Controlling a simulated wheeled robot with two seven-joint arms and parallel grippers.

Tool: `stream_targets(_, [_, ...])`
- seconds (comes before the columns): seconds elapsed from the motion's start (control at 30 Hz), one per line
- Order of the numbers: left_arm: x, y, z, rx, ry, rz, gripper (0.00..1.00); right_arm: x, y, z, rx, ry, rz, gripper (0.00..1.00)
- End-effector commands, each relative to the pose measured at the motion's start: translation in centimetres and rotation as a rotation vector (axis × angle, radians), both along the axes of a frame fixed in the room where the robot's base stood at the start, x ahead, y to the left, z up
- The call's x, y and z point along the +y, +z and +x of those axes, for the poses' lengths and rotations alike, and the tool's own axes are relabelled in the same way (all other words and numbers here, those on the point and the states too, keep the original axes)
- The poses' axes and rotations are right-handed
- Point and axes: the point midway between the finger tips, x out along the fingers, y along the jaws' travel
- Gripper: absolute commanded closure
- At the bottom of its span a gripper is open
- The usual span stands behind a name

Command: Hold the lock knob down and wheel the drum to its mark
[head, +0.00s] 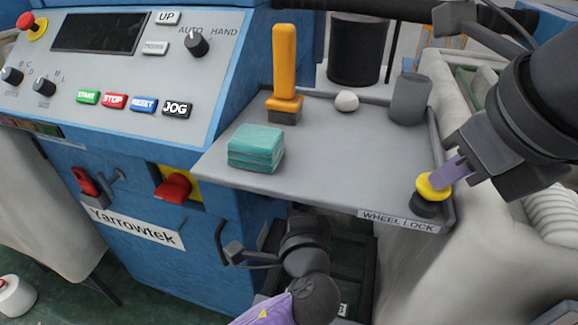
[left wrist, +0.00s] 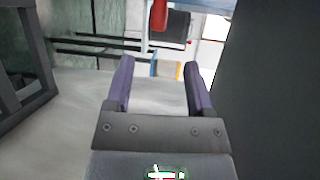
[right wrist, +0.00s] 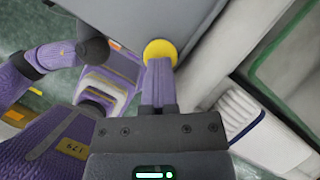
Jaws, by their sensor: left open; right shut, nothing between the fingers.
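The yellow-topped lock knob (head: 432,187) stands on a black base at the front right corner of the grey shelf, beside the "WHEEL LOCK" label (head: 398,220). My right gripper (head: 442,175) is shut and empty, its purple fingertips on or just over the knob's yellow top. In the right wrist view the knob (right wrist: 160,52) shows just past the fingertips (right wrist: 159,66). I cannot tell whether it is pressed down. My left gripper (left wrist: 158,68) is open with nothing between its fingers. In the head view it is below the shelf, its fingers hidden. I cannot make out the drum or its mark.
The grey shelf (head: 330,175) carries a teal folded stack (head: 256,148), an orange-handled tool (head: 285,70), a whitish ball (head: 346,101) and a grey cylinder (head: 409,98). The blue machine (head: 140,205) with buttons and a red switch (head: 174,187) stands to the left.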

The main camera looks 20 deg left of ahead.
Motion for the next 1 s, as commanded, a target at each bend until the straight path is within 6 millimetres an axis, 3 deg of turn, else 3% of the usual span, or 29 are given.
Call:
stream_targets(0.2, [2.1,-0.7,5.3,0.001,0.004,0.002,0.31,0.0,-0.3,-0.1,0.009,0.001,-0.006,1.0])
stream_targets(0.4, [3.5,-1.2,9.1,0.003,0.002,-0.002,0.31,0.0,-0.3,-0.1,0.011,0.001,-0.006,1.0])
stream_targets(0.77, [3.9,-1.5,10.2,0.003,0.001,-0.006,0.31,0.0,-0.4,-0.1,0.011,0.002,-0.006,1.0])
stream_targets(0.87, [3.9,-1.5,10.2,0.003,0.001,-0.006,0.48,0.0,-0.4,-0.1,0.011,0.002,-0.007,1.0])
stream_targets(1.0, [3.9,-1.4,10.2,0.003,0.001,-0.006,0.78,0.0,-0.4,-0.1,0.011,0.002,-0.007,1.0])
